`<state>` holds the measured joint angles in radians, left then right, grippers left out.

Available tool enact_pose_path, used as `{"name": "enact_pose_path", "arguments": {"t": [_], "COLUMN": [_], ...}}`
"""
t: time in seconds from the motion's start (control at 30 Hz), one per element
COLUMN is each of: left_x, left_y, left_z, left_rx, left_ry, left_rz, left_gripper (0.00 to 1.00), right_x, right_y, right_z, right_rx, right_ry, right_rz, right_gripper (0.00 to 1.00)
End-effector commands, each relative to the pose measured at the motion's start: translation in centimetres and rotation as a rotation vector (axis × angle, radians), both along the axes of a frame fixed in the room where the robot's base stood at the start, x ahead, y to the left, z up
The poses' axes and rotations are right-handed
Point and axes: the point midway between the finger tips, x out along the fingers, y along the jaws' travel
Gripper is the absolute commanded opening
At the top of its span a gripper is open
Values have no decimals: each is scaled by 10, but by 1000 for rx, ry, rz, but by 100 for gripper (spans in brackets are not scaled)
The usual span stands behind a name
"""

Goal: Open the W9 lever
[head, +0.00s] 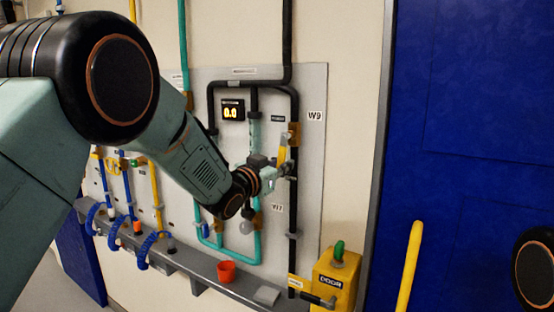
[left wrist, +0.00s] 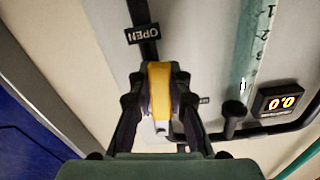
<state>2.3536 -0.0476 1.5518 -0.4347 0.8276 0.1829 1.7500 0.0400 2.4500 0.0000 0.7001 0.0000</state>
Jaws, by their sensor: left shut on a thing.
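The W9 lever is a yellow handle (head: 282,154) at a brass valve body (head: 294,134) on the black pipe, left of the W9 label (head: 315,116). It slants slightly down and left from the valve. My left gripper (head: 284,171) is at the lever's lower part, shut on it. In the left wrist view, the yellow handle (left wrist: 160,92) lies between the two fingers (left wrist: 158,105) of my left gripper. A black OPEN tag (left wrist: 142,34) shows beyond the fingertips. My right gripper is out of view.
A display (head: 233,110) reads 0.0 on the grey panel. Black and teal pipes run close around the lever. A blue door (head: 480,130) stands at right.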

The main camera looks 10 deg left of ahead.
Motion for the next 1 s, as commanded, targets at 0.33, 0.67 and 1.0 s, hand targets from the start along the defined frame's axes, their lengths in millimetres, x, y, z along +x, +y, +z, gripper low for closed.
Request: {"name": "enact_pose_path", "arguments": {"t": [0.33,0.67,1.0], "left_x": [-4,-4,-4], "left_y": [-9,-10,-10], "left_z": [-3,-2,-1], "left_rx": [-133,-166,-166], "left_ry": [55,63,61], "left_rz": [2,3,3], "left_gripper": [0,0,24], "right_x": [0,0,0], "right_y": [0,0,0], "right_z": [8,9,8], "right_rx": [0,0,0], "right_ry": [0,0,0], "right_rz": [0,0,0], "right_gripper": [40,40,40]}}
